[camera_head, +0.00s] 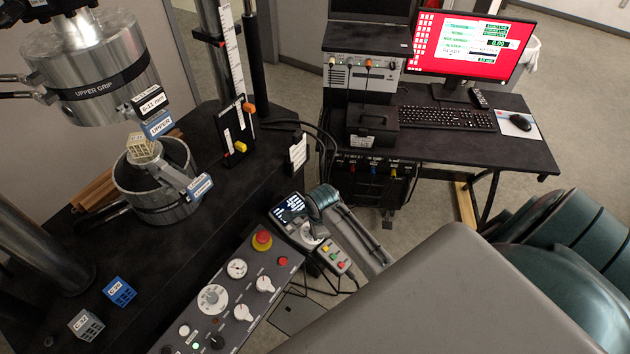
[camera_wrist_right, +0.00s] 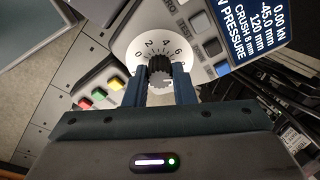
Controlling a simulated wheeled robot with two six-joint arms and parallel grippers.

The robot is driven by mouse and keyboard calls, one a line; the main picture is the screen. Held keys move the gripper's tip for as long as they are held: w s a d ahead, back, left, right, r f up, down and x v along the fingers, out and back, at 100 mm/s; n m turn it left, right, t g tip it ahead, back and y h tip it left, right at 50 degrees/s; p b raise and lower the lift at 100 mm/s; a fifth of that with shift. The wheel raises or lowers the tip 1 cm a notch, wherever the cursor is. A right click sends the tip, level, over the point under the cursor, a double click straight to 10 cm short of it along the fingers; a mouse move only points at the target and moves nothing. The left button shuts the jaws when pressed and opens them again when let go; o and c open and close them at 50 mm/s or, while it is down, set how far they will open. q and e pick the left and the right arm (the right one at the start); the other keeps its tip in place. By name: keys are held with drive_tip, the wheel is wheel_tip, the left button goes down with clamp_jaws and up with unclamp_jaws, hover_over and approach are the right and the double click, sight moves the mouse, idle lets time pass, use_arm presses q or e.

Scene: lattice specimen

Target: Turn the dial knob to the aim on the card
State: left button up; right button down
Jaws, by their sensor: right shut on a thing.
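The dial knob (camera_wrist_right: 159,70) is black and ribbed, on a white dial plate (camera_wrist_right: 150,45) numbered from 0, with 2, 4 and 6 readable. My right gripper (camera_wrist_right: 160,84) is shut on the knob, one blue finger on each side. I cannot tell clearly where the knob points. In the head view my right gripper (camera_head: 318,215) reaches over the small control panel and hides most of the dial. A white card (camera_head: 298,150) stands at the table's edge, its writing too small to read. My left gripper is not in view.
A blue display (camera_wrist_right: 255,30) and grey buttons (camera_wrist_right: 211,47) sit beside the dial; red, yellow and green buttons (camera_wrist_right: 101,94) lie on its other side. A console with a red emergency button (camera_head: 262,240) is close by. A desk with a monitor (camera_head: 470,45) stands behind.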

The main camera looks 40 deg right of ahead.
drive_tip(key=shift+m, duration=0.6)
drive_tip(key=c, duration=1.2)
unclamp_jaws()
drive_tip(key=shift+r, duration=0.15)
drive_tip(key=b+v, duration=0.2)
drive_tip(key=v, duration=0.8)
drive_tip(key=shift+r+b, duration=0.3)
